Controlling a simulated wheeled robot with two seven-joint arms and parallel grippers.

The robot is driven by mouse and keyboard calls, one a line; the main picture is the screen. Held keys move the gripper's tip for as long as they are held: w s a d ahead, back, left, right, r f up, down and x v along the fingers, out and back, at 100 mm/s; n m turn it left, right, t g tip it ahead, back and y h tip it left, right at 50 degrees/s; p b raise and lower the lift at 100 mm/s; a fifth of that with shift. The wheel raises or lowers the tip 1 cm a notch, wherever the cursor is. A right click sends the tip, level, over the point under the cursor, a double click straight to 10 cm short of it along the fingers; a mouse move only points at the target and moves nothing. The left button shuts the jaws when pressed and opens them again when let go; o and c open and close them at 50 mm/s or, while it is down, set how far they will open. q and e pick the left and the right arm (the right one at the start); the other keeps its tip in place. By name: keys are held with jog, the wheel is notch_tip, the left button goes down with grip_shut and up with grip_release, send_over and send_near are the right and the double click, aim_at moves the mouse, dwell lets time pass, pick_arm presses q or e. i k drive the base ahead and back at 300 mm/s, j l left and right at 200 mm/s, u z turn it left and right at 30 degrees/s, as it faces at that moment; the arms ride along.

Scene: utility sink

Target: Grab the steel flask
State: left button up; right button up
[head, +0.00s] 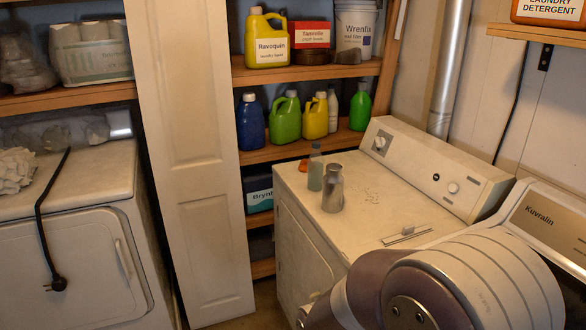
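The steel flask (332,190) stands upright on top of the white washing machine (372,196), near its left rear part. It is grey metal with a narrower neck. A clear pale-blue bottle (315,172) stands just behind it to the left, partly overlapped by the flask. A large link of my arm fills the lower right of the head view and covers the machine's front right. Neither gripper shows in the head view.
An orange-red item (304,164) lies behind the bottle. A control panel (435,168) runs along the machine's back. Shelves with jugs stand behind, beside a tall white door (192,160). Another appliance (70,260) is at left. The top right of the flask is mostly clear.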

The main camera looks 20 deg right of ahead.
aim_at(333, 182)
jog(key=i+z, duration=0.1)
jog(key=i, duration=0.35)
jog(key=i+j+z, duration=0.15)
jog(key=i, duration=0.35)
jog(key=i+j+z, duration=0.1)
jog(key=i, duration=0.35)
